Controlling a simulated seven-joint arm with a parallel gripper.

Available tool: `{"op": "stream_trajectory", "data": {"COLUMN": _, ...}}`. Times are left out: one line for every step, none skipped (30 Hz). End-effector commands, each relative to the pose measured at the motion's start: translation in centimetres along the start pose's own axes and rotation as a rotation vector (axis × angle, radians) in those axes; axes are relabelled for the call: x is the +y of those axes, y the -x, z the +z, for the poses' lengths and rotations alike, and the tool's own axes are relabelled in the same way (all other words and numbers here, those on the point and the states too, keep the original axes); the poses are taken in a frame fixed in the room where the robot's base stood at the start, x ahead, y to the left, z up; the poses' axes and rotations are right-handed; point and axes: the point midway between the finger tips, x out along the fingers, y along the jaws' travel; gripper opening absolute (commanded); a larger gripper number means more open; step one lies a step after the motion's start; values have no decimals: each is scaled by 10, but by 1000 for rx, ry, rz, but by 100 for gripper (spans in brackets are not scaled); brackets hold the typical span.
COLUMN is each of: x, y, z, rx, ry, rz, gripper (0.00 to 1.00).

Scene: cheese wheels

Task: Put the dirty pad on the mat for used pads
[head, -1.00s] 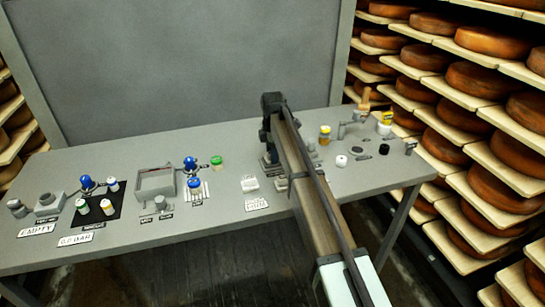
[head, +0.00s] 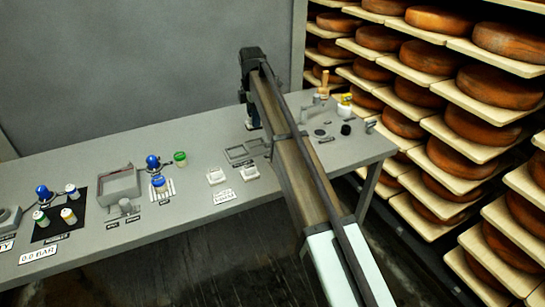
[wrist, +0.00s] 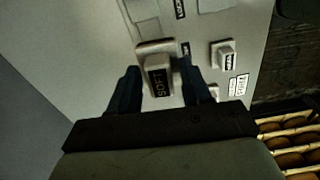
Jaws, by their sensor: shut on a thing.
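My gripper (wrist: 158,85) is shut on a small block marked "SOFT" (wrist: 157,80), which sits between its two dark fingers. I cannot tell whether this is the dirty pad or see dirt on it. In the head view my gripper (head: 252,122) is over the back of the table, partly hidden by my arm. Two pale square blocks (head: 216,176) stand near the front by a white label (head: 223,197). Two grey square trays or mats (head: 236,153) lie behind them. I cannot tell which surface is the mat for used pads.
A grey open box (head: 118,186) and blue-topped and green-topped items (head: 180,158) stand on the left. A dark round piece (head: 346,129) and a yellow-and-white pot (head: 344,105) are at the right. Cheese shelves (head: 460,110) line the right. Some table front is clear.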

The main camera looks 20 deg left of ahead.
Motion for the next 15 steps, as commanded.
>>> {"op": "stream_trajectory", "data": {"x": -14, "y": 0, "z": 21, "rx": 0, "ry": -25, "rz": 3, "gripper": 18}}
{"op": "stream_trajectory", "data": {"x": -22, "y": 0, "z": 30, "rx": 0, "ry": -36, "rz": 5, "gripper": 18}}
{"op": "stream_trajectory", "data": {"x": -32, "y": 0, "z": 42, "rx": -1, "ry": -52, "rz": 7, "gripper": 18}}
{"op": "stream_trajectory", "data": {"x": -40, "y": 0, "z": 49, "rx": -1, "ry": -60, "rz": 8, "gripper": 18}}
{"op": "stream_trajectory", "data": {"x": -48, "y": 0, "z": 56, "rx": -1, "ry": -69, "rz": 9, "gripper": 18}}
{"op": "stream_trajectory", "data": {"x": -60, "y": -1, "z": 63, "rx": -1, "ry": -74, "rz": 10, "gripper": 18}}
{"op": "stream_trajectory", "data": {"x": -68, "y": -1, "z": 68, "rx": -1, "ry": -77, "rz": 10, "gripper": 18}}
{"op": "stream_trajectory", "data": {"x": -76, "y": -2, "z": 69, "rx": -1, "ry": -72, "rz": 10, "gripper": 18}}
{"op": "stream_trajectory", "data": {"x": -85, "y": -3, "z": 71, "rx": -1, "ry": -65, "rz": 9, "gripper": 18}}
{"op": "stream_trajectory", "data": {"x": -90, "y": -4, "z": 69, "rx": -1, "ry": -51, "rz": 8, "gripper": 18}}
{"op": "stream_trajectory", "data": {"x": -94, "y": -5, "z": 68, "rx": -1, "ry": -42, "rz": 7, "gripper": 18}}
{"op": "stream_trajectory", "data": {"x": -100, "y": -6, "z": 67, "rx": -1, "ry": -24, "rz": 5, "gripper": 18}}
{"op": "stream_trajectory", "data": {"x": -103, "y": -7, "z": 66, "rx": -1, "ry": -13, "rz": 3, "gripper": 18}}
{"op": "stream_trajectory", "data": {"x": -106, "y": -8, "z": 66, "rx": 0, "ry": 6, "rz": 0, "gripper": 18}}
{"op": "stream_trajectory", "data": {"x": -106, "y": -8, "z": 66, "rx": 0, "ry": 26, "rz": -2, "gripper": 18}}
